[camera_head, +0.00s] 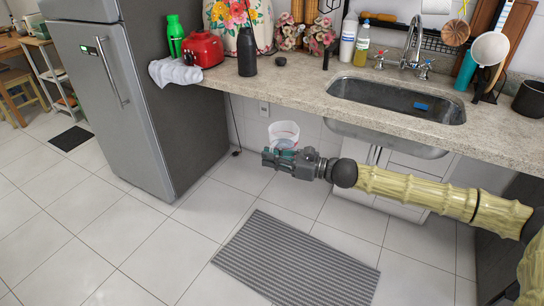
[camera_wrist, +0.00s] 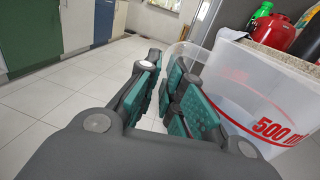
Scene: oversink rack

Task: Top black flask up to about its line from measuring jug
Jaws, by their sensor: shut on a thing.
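The black flask (camera_head: 247,54) stands upright on the stone counter near its left end; its line and fill level cannot be made out. In the wrist view, a dark shape at the right edge looks like the flask (camera_wrist: 308,42). The clear measuring jug (camera_head: 284,131) with red marks is in the air in front of the counter, below its top, roughly upright. It looks bluish low down. My gripper (camera_head: 276,157) is shut on it. In the wrist view my green-padded fingers (camera_wrist: 172,92) are beside the jug wall (camera_wrist: 245,75), marked "500 ml"; the gripped part is mostly hidden.
The counter (camera_head: 300,90) edge lies just behind the jug. A red appliance (camera_head: 203,49), a green bottle (camera_head: 175,36) and a small black lid (camera_head: 281,61) are near the flask. The sink (camera_head: 395,98) is to the right, the fridge (camera_head: 130,90) left. The floor in front is open.

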